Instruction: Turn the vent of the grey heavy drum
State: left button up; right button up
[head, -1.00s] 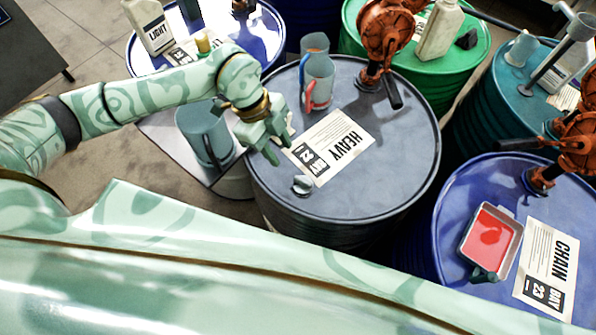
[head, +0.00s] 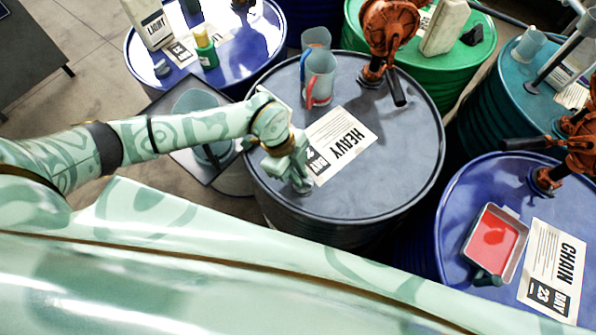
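The grey heavy drum (head: 400,165) stands in the middle of the head view, with a white HEAVY label (head: 341,143) on its lid. The drum's vent (head: 303,187) is a small metal cap near the lid's front left edge, mostly hidden by my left gripper. My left gripper (head: 300,181) points down at the vent, its fingertips at or just above the cap. Whether the fingers are closed on it I cannot tell. My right gripper is not in view.
A blue CHAIN drum (head: 455,220) carries a tray of red liquid (head: 495,240).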

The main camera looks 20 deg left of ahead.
pick_arm(q)
grip_shut()
jog(key=m, duration=0.1)
jog(key=m+g, duration=0.1)
jog(key=m+p, duration=0.1)
jog(key=shift+w+d+r+m+y, duration=0.1)
jog(key=shift+w+m+y, duration=0.2)
jog(key=shift+m, duration=0.1)
jog(key=m+g, duration=0.1)
jog(key=m, duration=0.1)
jog(key=m+y, duration=0.1)
jog(key=m, duration=0.1)
jog(key=shift+w+d+g, duration=0.2)
jog(key=shift+g, duration=0.2)
jog(key=m, duration=0.1)
jog(key=m+y, duration=0.1)
jog(key=m, duration=0.3)
jog(key=shift+w+d+g+y, duration=0.1)
jog(key=shift+d+g+y, duration=0.2)
jog(key=shift+y, duration=0.1)
jog(key=shift+d+m+y+b, duration=0.15)
jog(key=shift+m+y+b, duration=0.3)
jog(key=shift+m, duration=0.85)
jog(key=shift+d+m+y+b, duration=0.1)
jog(key=shift+m+y+b, duration=0.3)
jog(key=shift+m, duration=0.9)
jog(key=o, duration=0.7)
grip_release()
jog(key=shift+c, duration=0.2)
